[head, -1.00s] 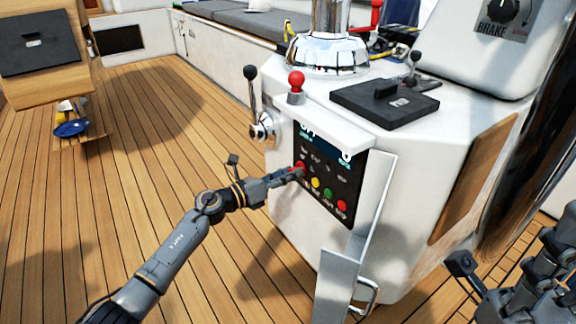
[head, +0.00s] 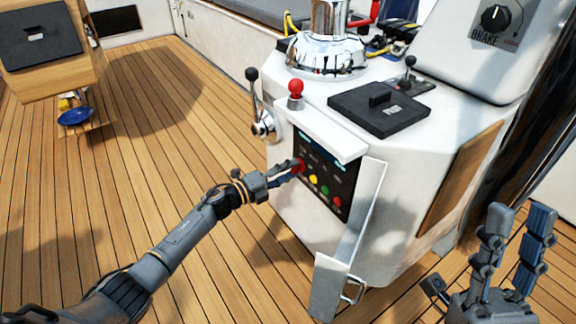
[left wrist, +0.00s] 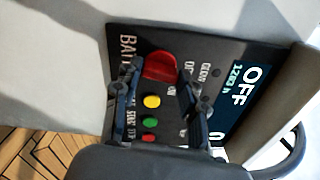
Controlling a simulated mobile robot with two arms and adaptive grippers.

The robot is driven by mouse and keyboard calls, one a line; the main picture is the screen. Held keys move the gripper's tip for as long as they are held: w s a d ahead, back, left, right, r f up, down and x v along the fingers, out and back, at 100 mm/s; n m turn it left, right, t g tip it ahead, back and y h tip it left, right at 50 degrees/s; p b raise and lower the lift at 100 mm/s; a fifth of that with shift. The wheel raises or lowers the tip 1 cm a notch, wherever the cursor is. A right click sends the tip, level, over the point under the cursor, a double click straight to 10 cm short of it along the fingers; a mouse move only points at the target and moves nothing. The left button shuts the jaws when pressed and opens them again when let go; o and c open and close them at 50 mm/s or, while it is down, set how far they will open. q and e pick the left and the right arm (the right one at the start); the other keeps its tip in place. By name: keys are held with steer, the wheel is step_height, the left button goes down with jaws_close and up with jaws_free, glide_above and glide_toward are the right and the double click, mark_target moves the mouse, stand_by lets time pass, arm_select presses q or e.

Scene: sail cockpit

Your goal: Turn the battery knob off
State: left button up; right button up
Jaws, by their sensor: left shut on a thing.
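The red battery knob (head: 299,165) sits at the upper left of the dark control panel (head: 338,209) on the white console. In the left wrist view the red knob (left wrist: 160,68) lies between my fingertips, beside lettering beginning "BAT". My left gripper (head: 296,172) is shut on this knob; its fingers also show in the left wrist view (left wrist: 158,82). The panel display (left wrist: 252,92) reads "OFF"; what it refers to is unclear. The knob's exact angle is hard to tell. My right gripper (head: 521,209) is open and empty at the lower right, fingers upward.
Yellow (head: 313,179), green (head: 325,190) and red (head: 337,201) buttons sit below the knob. An open white panel door (head: 367,215) stands right of the panel. A chrome lever (head: 262,122) is above left. The wooden deck at left is mostly clear.

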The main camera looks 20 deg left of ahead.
arm_select(q)
steer(key=shift+n+p, duration=0.6)
steer(key=shift+n, duration=0.6)
arm_select(e)
steer(key=w+a+f+g+h, duration=0.1)
steer(key=w+f+g, duration=0.2)
steer(key=w+g, duration=0.1)
steer(key=shift+w+f+h, duration=0.25)
steer(key=shift+w+h, duration=0.05)
steer(key=shift+w, duration=0.55)
arm_select(q)
steer(key=o, duration=1.1)
steer(key=shift+o, duration=0.2)
steer(key=shift+s+a, duration=0.1)
steer(key=v, duration=1.1)
steer(key=shift+s+a, duration=0.3)
